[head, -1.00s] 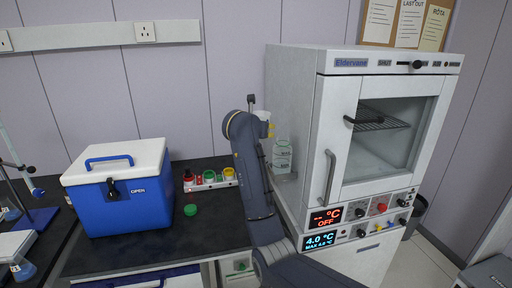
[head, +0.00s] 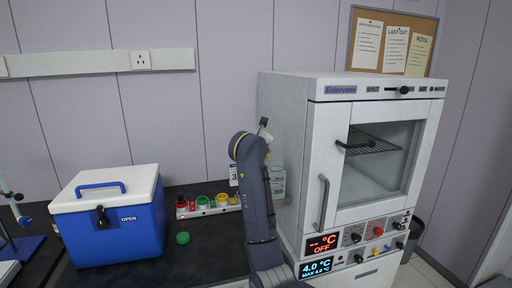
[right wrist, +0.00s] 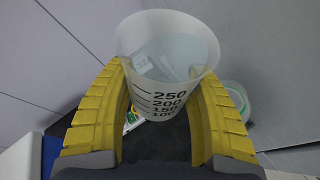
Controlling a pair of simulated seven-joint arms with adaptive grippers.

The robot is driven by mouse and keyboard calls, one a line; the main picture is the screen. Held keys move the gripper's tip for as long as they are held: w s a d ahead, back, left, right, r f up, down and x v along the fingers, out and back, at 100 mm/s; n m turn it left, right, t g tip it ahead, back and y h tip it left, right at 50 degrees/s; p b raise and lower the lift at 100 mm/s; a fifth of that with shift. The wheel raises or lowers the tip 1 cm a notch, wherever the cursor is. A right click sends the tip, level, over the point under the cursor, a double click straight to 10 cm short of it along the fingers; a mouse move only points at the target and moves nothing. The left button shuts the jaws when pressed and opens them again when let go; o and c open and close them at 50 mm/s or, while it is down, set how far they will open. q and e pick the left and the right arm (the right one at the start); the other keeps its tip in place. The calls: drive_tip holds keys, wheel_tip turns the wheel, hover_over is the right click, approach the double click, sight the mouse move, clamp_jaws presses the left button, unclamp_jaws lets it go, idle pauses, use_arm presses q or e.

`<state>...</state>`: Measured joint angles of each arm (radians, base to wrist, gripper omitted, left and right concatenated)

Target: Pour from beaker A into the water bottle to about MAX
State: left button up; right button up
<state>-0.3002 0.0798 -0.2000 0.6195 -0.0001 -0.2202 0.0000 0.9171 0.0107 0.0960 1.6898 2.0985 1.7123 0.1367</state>
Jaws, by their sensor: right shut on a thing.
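A translucent beaker (right wrist: 165,75) with black marks from 100 to 250 fills the middle of the right wrist view. My right gripper (right wrist: 160,100) is shut around it, with a yellow finger on each side. Which letter it bears and its liquid level I cannot make out. A clear round vessel with a greenish rim (right wrist: 238,97) is partly hidden behind the right finger, apart from the beaker. In the head view, a clear banded container (head: 278,180), possibly the water bottle, stands beside the oven, partly behind my right arm. That arm hides the gripper and beaker there. My left gripper is out of view.
A white oven (head: 345,150) stands close on the right. A blue cool box (head: 112,222) is on the left of the black bench. A rack of coloured-capped jars (head: 208,206) and a loose green cap (head: 183,238) lie between. A white label marked 3 (head: 234,175) shows beside my arm.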

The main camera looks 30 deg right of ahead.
drive_tip(key=shift+f, duration=0.2)
idle(0.4)
drive_tip(key=shift+f, duration=0.25)
drive_tip(key=shift+w+a+m+t+y, duration=0.2)
drive_tip(key=shift+m+t+y, duration=0.15)
drive_tip(key=shift+m, duration=0.35)
drive_tip(key=shift+f+m+t, duration=0.25)
drive_tip(key=shift+m, duration=0.15)
idle(0.8)
drive_tip(key=shift+a+r, duration=0.1)
drive_tip(key=shift+r, duration=0.05)
idle(0.4)
drive_tip(key=shift+m, duration=0.3)
drive_tip(key=shift+t, duration=0.3)
idle(0.4)
drive_tip(key=shift+r+m+t+y, duration=0.15)
drive_tip(key=shift+m+t+y, duration=0.3)
drive_tip(key=shift+m, duration=0.55)
idle(1.0)
drive_tip(key=shift+r+m+t, duration=0.35)
drive_tip(key=shift+r+m, duration=0.05)
drive_tip(key=shift+m, duration=0.2)
idle(1.1)
